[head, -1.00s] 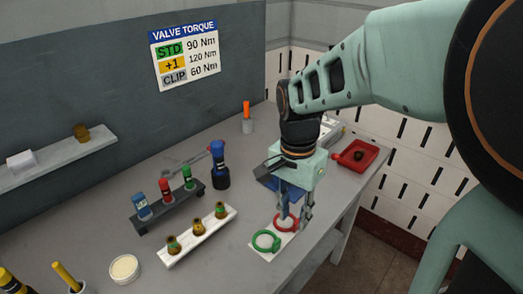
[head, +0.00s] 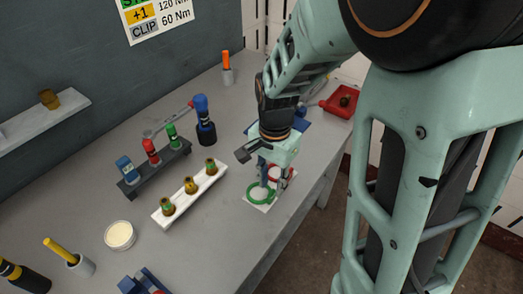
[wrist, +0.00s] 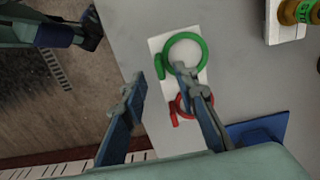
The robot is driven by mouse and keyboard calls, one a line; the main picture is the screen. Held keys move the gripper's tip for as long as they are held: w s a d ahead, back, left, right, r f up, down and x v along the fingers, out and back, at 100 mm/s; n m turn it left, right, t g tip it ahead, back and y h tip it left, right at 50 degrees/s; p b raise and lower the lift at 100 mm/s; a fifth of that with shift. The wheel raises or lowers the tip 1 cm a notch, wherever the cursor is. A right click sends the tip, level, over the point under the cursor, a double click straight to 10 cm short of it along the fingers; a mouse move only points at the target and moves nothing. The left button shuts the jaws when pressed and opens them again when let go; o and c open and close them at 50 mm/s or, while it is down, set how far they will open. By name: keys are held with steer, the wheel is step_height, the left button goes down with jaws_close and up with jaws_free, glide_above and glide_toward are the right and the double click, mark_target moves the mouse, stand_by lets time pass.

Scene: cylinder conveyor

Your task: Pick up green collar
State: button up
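The green collar (head: 251,198) is a ring with a small tab, lying on a white plate (head: 267,210) near the table's front edge. The wrist view shows it whole except where a finger overlaps its lower edge (wrist: 204,50). The red collar (head: 274,174) lies on the same plate, partly hidden behind my gripper. In the wrist view my right finger crosses part of the red collar (wrist: 176,112). My gripper (wrist: 160,78) is open and empty, pointing down just above the plate. In the head view its fingers (head: 267,180) are close to the green collar; contact cannot be told.
A white rack (head: 172,218) with several brown-and-green fittings stands left of the plate. Behind it is a dark rack (head: 135,192) of coloured bottles. A blue-topped bottle (head: 205,125) stands farther back. A red tray (head: 338,108) sits at the back right.

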mark_target(272, 192)
step_height(272, 192, down, 4)
steer(key=shift+f, duration=0.25)
jaws_close()
